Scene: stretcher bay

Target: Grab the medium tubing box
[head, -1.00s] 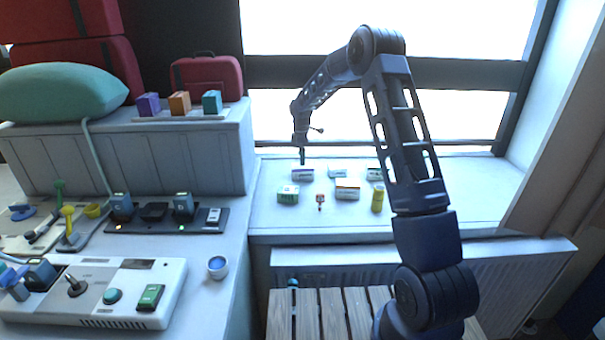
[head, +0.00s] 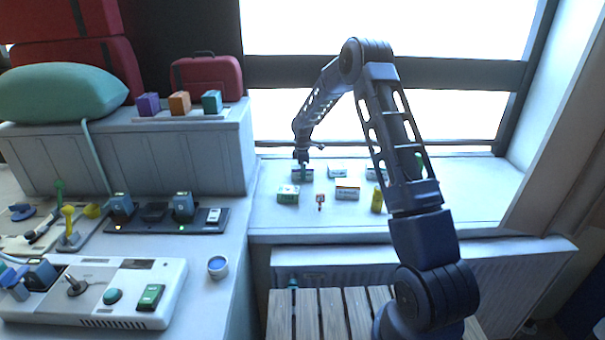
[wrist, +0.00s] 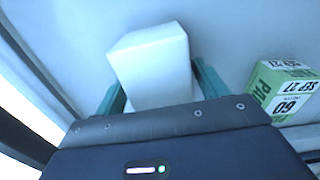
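Several small boxes stand on the white sill in the head view; their labels are too small to read there, so I cannot tell by label which is the medium tubing box. My gripper (head: 303,170) is down at the back-left box (head: 296,174), partly hiding it. In the wrist view a plain white box (wrist: 152,62) lies between the two teal fingers of my gripper (wrist: 165,88), slightly turned. The fingers are spread, one on each side of it; I see no firm grip. Its label is not visible from above.
A green-and-white box (head: 288,194), also at right in the wrist view (wrist: 283,88), stands close in front. Other boxes (head: 337,171) (head: 347,191), a small red item (head: 320,201) and a yellow cylinder (head: 377,200) stand nearby.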

